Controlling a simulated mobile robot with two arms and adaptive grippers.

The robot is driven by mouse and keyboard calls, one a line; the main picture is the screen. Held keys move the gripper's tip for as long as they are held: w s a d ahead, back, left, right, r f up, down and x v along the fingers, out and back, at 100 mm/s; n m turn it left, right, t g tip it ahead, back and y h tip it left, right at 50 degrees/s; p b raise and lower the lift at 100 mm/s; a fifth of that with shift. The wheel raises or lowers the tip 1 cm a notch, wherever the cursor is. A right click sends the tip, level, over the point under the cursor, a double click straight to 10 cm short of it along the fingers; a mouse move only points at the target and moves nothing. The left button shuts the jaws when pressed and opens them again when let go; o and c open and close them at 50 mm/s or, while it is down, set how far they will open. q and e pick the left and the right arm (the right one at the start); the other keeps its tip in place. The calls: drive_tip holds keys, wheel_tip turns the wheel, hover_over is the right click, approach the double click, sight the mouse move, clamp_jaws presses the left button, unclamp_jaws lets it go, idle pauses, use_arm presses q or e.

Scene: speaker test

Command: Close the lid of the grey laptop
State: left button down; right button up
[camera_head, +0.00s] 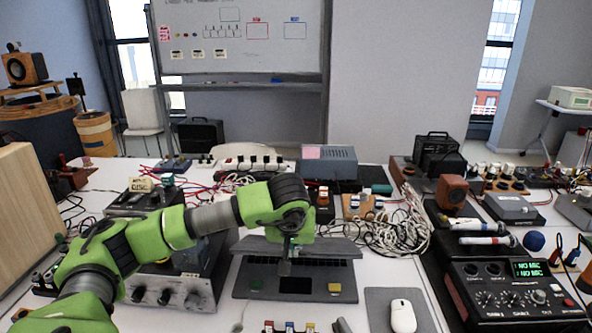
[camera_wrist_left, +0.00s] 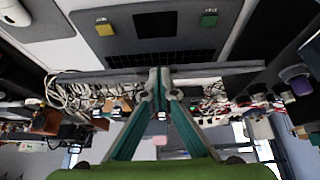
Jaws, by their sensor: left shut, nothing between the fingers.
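The grey laptop (camera_head: 275,292) lies on the white table, its keyboard side towards me, with a green and a yellow patch on its front part. Its lid (camera_head: 335,246) stands partly lowered, leaning forward over the back of the keyboard, which still shows. In the left wrist view the lid's edge (camera_wrist_left: 95,76) is a thin grey band beside the keyboard (camera_wrist_left: 160,58). My left gripper (camera_head: 286,268) is shut and empty, pointing down at the lid's front edge. Its fingertips (camera_wrist_left: 159,78) overlap that edge in the wrist view; I cannot tell whether they touch. My right gripper is not in view.
A mouse (camera_head: 402,316) on a grey pad lies right of the laptop. A black mixer (camera_head: 515,295) stands further right. An amplifier (camera_head: 170,293) stands close on the left, under my arm. Tangled white cables (camera_head: 392,232) lie behind the laptop.

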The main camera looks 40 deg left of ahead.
use_arm(q)
drive_tip(key=shift+s+d+f+b, duration=0.25)
drive_tip(key=shift+s+f+b, duration=0.05)
drive_tip(key=shift+f, duration=0.4)
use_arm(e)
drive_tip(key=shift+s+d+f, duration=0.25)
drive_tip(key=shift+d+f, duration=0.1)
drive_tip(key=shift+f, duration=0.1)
